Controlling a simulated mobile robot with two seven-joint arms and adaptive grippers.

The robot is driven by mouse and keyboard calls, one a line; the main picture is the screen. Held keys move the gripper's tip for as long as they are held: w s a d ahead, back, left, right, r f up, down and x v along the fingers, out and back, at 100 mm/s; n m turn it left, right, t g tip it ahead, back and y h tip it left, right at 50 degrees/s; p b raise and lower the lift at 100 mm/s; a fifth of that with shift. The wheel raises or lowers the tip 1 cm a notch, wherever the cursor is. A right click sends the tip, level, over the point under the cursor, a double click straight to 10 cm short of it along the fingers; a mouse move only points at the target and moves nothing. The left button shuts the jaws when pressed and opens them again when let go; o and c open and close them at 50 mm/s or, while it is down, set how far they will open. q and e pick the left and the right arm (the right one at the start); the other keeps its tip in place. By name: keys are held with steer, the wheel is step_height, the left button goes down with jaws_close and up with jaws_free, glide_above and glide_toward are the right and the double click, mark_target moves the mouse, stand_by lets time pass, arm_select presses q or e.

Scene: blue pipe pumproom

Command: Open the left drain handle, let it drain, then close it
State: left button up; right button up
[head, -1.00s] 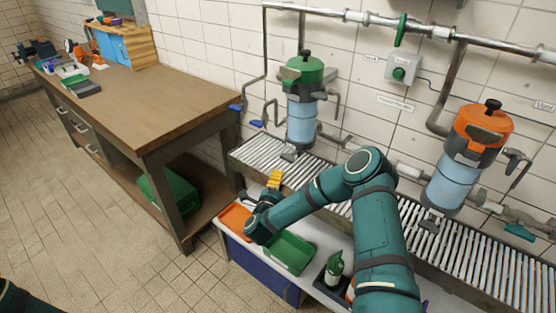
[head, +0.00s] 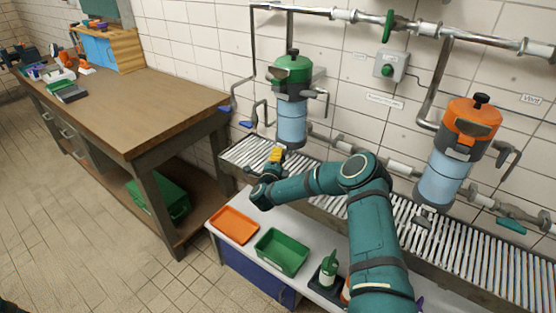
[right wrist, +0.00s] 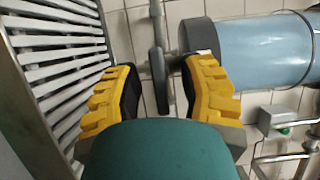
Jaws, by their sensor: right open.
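The left filter (head: 291,122) has a green lid and a light blue bowl and hangs on the wall above the slatted grate. My right gripper (head: 277,155) has yellow fingers and is just below and left of its bowl, largely hiding the drain there. In the right wrist view the gripper (right wrist: 163,90) is open, its fingers spread wide. A dark grey drain handle (right wrist: 160,82) shows in the gap between the fingers, beside the grey end of the blue bowl (right wrist: 250,50). I see no grip on it. My left gripper is not in view.
The slatted grate (head: 490,260) runs along the wall. An orange-lidded filter (head: 447,170) hangs to the right. Below my right arm are an orange tray (head: 234,225), a green bin (head: 282,251) and a bottle (head: 329,268). A wooden workbench (head: 140,105) stands at left.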

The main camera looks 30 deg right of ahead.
jaws_close()
